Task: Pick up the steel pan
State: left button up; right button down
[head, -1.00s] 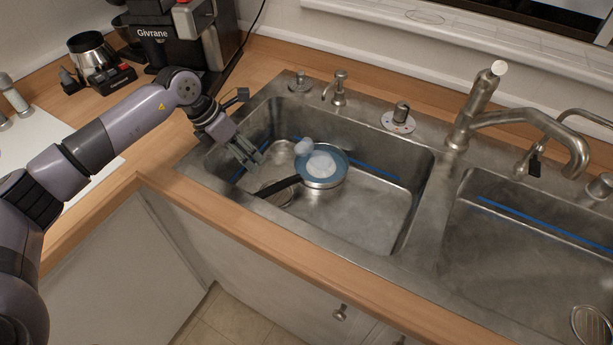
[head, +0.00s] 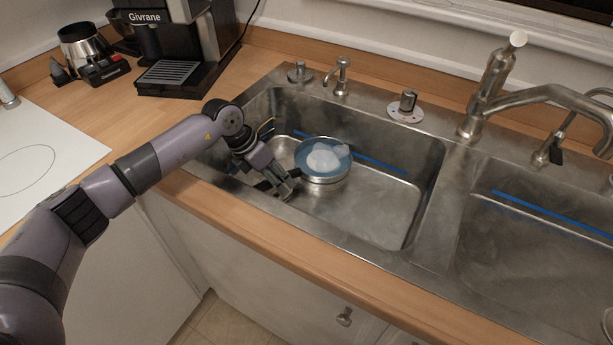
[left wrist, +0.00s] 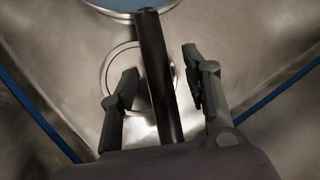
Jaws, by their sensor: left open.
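The steel pan (head: 322,174) sits in the left sink basin, with a blue inside and a pale whitish item in it. In the left wrist view its black handle (left wrist: 158,80) runs down between my two fingers, and only the pan's rim (left wrist: 120,14) shows at the top. My left gripper (head: 288,188) is down in the basin at the handle, left of the pan body. It also shows in the left wrist view (left wrist: 162,82), open, with a gap on each side of the handle. In the head view the gripper hides most of the handle. My right gripper is out of view.
A round drain (left wrist: 112,75) is under the handle. The faucet (head: 490,90) and a second basin are to the right. A coffee machine (head: 180,45) stands behind.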

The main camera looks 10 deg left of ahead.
pick_arm(q)
jog(key=shift+w+d+f, duration=0.1)
jog(key=shift+d+f, duration=0.1)
jog(key=shift+f, duration=0.35)
jog(key=shift+r, duration=0.1)
jog(key=shift+c, duration=0.5)
grip_shut()
jog(key=shift+w+r, duration=0.1)
jog(key=shift+r, duration=0.1)
